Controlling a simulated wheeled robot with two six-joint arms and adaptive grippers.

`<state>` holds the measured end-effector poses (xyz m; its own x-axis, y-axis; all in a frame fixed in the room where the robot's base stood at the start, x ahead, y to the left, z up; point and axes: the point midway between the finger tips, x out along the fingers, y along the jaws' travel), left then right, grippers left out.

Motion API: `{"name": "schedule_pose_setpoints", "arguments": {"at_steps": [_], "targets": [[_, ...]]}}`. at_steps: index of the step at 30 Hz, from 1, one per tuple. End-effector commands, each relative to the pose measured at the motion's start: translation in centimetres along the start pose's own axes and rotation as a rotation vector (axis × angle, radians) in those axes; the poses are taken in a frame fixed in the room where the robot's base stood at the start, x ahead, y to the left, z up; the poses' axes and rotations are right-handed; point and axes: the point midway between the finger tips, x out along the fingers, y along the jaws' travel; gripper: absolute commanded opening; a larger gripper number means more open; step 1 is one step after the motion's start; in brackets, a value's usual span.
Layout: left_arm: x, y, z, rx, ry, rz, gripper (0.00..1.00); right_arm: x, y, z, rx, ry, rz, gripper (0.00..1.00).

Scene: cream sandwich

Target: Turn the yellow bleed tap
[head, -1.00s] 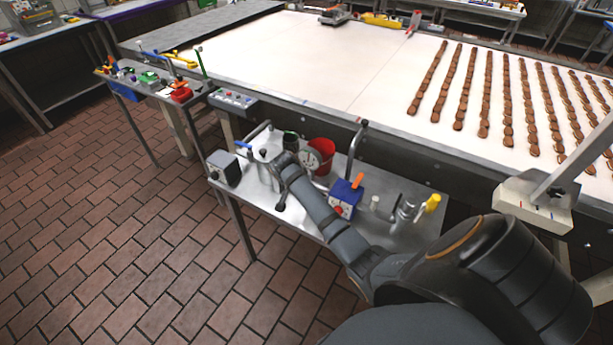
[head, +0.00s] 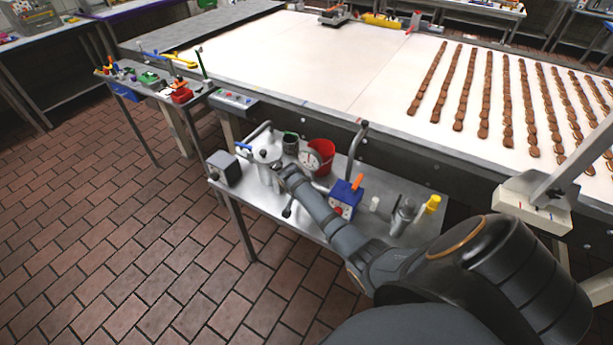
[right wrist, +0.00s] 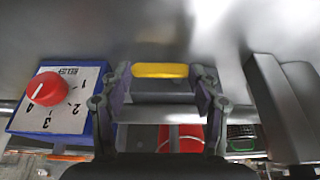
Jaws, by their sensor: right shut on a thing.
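The yellow bleed tap (right wrist: 160,70) shows in the right wrist view as a short yellow bar between my fingertips. My right gripper (right wrist: 160,84) is shut on it, with one finger at each end. In the head view my right arm reaches in from the lower right, and its gripper (head: 284,172) is at the grey metal pot (head: 266,152) on the steel side table. The tap is hidden there behind the gripper. A round white-faced gauge (head: 309,160) stands just right of the gripper. My left gripper is not in view.
The steel side table (head: 330,230) also bears a red bucket (head: 323,152), a blue box (head: 346,196) with a red knob (right wrist: 47,88), a grey box (head: 224,168) and a yellow-topped bottle (head: 432,204). The white conveyor (head: 300,60) with rows of biscuits lies behind.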

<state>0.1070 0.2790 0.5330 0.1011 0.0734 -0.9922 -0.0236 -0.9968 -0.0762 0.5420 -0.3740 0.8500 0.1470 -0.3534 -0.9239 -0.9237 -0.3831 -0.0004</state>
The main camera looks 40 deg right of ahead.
Motion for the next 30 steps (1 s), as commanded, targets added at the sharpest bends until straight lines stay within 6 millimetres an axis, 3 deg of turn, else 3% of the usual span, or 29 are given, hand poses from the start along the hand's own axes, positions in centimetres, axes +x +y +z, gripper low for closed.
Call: {"name": "schedule_pose_setpoints", "arguments": {"at_steps": [3,17,30], "targets": [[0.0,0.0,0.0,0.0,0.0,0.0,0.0,0.0,0.0,0.0,0.0,0.0,0.001,0.3],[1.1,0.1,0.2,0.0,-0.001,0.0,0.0,-0.1,-0.6,0.0,-0.059,-0.002,0.146,0.3],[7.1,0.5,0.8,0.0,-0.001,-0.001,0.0,0.1,-1.6,0.0,-0.179,0.0,0.436,0.3]]}}
